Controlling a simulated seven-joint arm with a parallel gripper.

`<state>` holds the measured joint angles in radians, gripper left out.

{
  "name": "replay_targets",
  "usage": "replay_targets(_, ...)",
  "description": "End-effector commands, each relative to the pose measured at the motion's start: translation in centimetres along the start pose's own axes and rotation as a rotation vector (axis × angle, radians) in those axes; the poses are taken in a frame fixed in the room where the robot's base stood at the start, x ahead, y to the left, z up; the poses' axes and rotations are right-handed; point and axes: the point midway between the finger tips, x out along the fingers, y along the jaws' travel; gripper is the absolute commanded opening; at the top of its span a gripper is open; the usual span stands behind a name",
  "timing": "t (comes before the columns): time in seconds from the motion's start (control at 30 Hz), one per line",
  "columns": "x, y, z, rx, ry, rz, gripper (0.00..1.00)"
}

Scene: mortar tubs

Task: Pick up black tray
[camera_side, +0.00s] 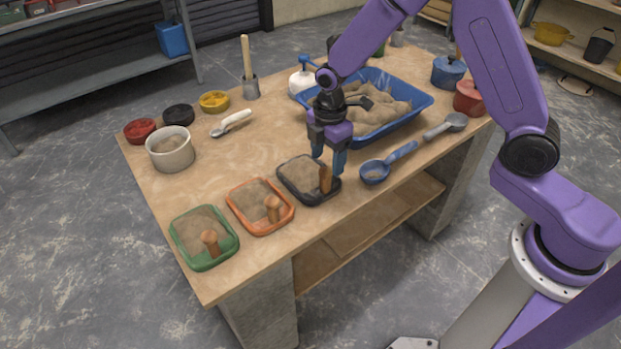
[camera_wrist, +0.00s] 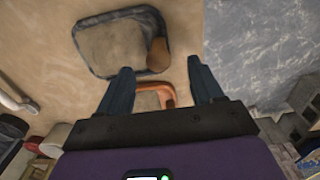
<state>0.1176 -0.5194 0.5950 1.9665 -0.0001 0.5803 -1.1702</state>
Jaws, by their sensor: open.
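The black tray (camera_side: 318,201) lies flat on the workbench, holds sandy mortar, and has an upright wooden handle (camera_side: 325,179) at its right side. My gripper (camera_side: 329,160) points down over the handle end of this tray, with its fingers apart and nothing held. In the wrist view, the black tray (camera_wrist: 100,73) is at the top, with its handle (camera_wrist: 158,56) between and just beyond the fingertips of my gripper (camera_wrist: 160,67). I cannot tell the exact height of the fingertips beside the handle.
An orange tray (camera_side: 239,223) and a green tray (camera_side: 205,268) stand to the left. A blue scoop (camera_side: 374,172) lies close on the right. A large blue tub (camera_side: 425,102) of mortar stands behind my gripper. The bench's front edge (camera_side: 345,210) is near.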

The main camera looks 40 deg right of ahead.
Motion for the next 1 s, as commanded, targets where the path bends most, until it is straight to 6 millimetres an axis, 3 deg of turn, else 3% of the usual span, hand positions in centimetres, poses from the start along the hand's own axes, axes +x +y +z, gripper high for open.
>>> replay_targets(0.13, 2.3, -0.1, 0.1, 0.001, -0.001, -0.003, 0.66)
replay_targets(0.43, 4.0, 0.0, 0.0, 0.002, 0.000, -0.001, 0.66)
replay_targets(0.73, 7.7, 0.2, -0.2, 0.001, 0.000, -0.002, 0.66)
replay_targets(1.0, 8.6, 0.3, -0.3, 0.001, 0.002, 0.001, 0.66)
